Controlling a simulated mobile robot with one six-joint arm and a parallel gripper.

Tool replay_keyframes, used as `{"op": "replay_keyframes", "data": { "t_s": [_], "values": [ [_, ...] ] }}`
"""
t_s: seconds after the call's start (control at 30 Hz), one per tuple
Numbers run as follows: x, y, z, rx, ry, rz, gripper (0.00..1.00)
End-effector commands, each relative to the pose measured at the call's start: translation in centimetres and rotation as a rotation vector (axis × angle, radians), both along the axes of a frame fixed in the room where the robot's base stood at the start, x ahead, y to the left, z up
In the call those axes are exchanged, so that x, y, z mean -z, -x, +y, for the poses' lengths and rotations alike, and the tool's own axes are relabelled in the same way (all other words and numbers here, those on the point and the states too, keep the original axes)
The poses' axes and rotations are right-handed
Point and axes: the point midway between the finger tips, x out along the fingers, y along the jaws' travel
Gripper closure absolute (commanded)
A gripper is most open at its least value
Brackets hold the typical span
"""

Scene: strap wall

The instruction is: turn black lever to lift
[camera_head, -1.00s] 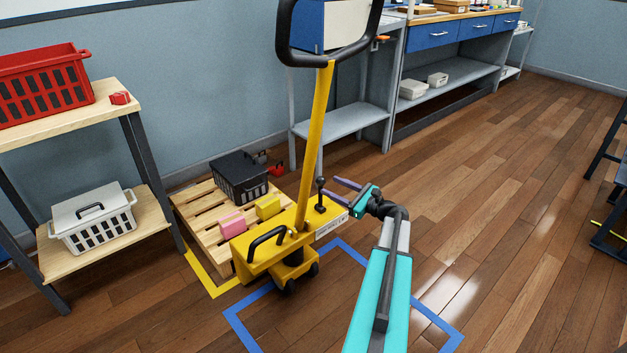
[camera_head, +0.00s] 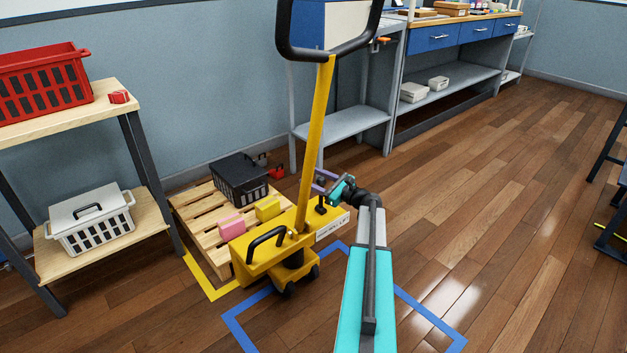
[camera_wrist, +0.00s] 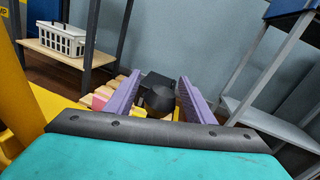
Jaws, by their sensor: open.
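The black lever stands on the yellow body of the pallet jack (camera_head: 245,250); its lower part (camera_head: 321,207) shows in the head view just below my fingers. In the wrist view its round black knob (camera_wrist: 158,98) sits between my two purple fingers, with a gap on either side. My gripper (camera_head: 316,180) is open around the knob, and its fingers also show in the wrist view (camera_wrist: 159,82). In the head view the gripper covers the knob. The jack's yellow handle post (camera_head: 316,140) rises close left of my fingers.
A wooden pallet (camera_head: 196,205) with a black crate (camera_head: 238,178), a pink block (camera_head: 231,224) and a yellow block (camera_head: 267,208) lies behind the jack. A shelf with baskets (camera_head: 90,220) stands left.

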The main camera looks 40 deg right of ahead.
Motion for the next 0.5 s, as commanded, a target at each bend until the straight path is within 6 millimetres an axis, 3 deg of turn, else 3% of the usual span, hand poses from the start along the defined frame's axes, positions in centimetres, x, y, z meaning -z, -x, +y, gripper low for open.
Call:
{"op": "replay_keyframes", "data": {
  "t_s": [0.17, 0.43, 0.5],
  "values": [
    [-0.01, 0.04, -0.02, 0.0, 0.0, 0.0, 0.53],
    [0.01, 0.08, -0.05, 0.001, 0.0, 0.0, 0.98],
    [0.01, 0.09, -0.07, 0.001, 0.0, 0.0, 1.0]
  ]
}}
